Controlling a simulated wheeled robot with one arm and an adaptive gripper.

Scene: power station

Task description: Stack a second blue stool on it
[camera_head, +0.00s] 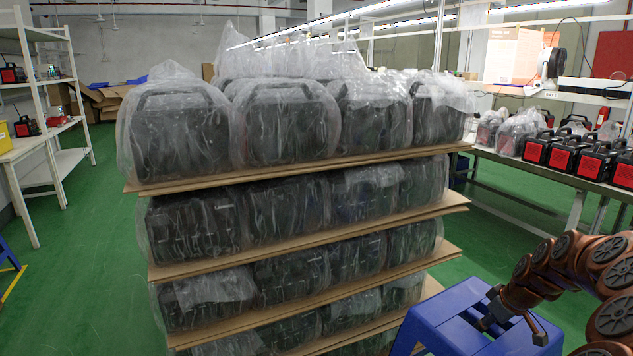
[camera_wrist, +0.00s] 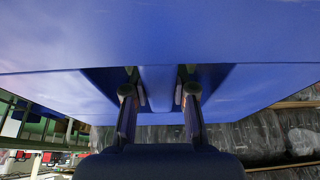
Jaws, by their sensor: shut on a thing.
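A blue stool (camera_head: 443,310) shows at the lower right of the head view, its lower part cut off by the frame. My gripper (camera_head: 514,326) reaches over its top from the right. In the wrist view, blue surfaces (camera_wrist: 160,35) fill the upper half. My gripper (camera_wrist: 158,96) is shut on a narrow blue part of the stool between its two fingers. I cannot tell whether another stool stands beneath the held one. A blue object (camera_head: 8,258) is partly in view at the left edge; too little shows to name it.
A tall stack of plastic-wrapped black units (camera_head: 285,125) on brown boards (camera_head: 300,168) stands just left of the stool. A bench (camera_head: 560,178) with red-and-black units is behind at right. White shelving (camera_head: 45,130) is at left. Green floor (camera_head: 80,290) is clear at left.

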